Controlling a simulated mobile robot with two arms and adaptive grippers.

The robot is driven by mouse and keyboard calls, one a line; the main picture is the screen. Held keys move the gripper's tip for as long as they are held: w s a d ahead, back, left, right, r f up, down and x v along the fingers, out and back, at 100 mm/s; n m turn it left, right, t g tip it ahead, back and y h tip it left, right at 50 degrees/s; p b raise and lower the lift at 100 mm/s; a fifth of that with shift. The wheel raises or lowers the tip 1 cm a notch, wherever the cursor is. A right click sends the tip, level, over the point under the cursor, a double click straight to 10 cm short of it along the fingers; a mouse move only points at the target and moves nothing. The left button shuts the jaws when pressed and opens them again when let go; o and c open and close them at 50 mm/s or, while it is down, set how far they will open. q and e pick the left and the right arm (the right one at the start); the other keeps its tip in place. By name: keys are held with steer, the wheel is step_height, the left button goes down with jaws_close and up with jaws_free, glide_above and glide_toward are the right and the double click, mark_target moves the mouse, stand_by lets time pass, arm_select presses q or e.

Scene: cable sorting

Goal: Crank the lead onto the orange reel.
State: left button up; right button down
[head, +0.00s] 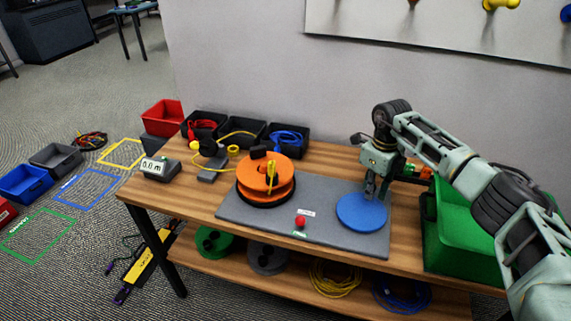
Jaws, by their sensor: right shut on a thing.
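The orange reel (251,186) lies flat on a black base on the grey mat (240,212), with a yellow piece standing up at its front. A yellow lead (237,133) shows behind the reel, by a small grey device (212,172); its path to the reel is unclear. A flat blue disc (361,214) lies at the mat's right end. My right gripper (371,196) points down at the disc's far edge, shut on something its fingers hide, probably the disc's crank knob. A meter (160,167) reads about 0.0 m. My left gripper is not in view.
A red button (300,221) sits at the mat's front. Black bins (250,128) with red and blue leads line the wall. A green box (455,230) stands right of the mat, close to my right arm. Spools and coils (333,279) lie on the lower shelf.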

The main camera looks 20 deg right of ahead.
steer(key=shift+w+a+r, duration=0.15)
steer(key=shift+w+a, duration=0.55)
steer(key=shift+w, duration=0.25)
steer(key=shift+w+r+p, duration=0.15)
steer(key=shift+r+p, duration=0.3)
steer(key=shift+r, duration=0.1)
step_height(320, 180, up, 6)
steer(key=p, duration=0.4)
steer(key=shift+f, duration=0.25)
steer(key=shift+s+a, duration=0.15)
steer(key=shift+s, duration=0.05)
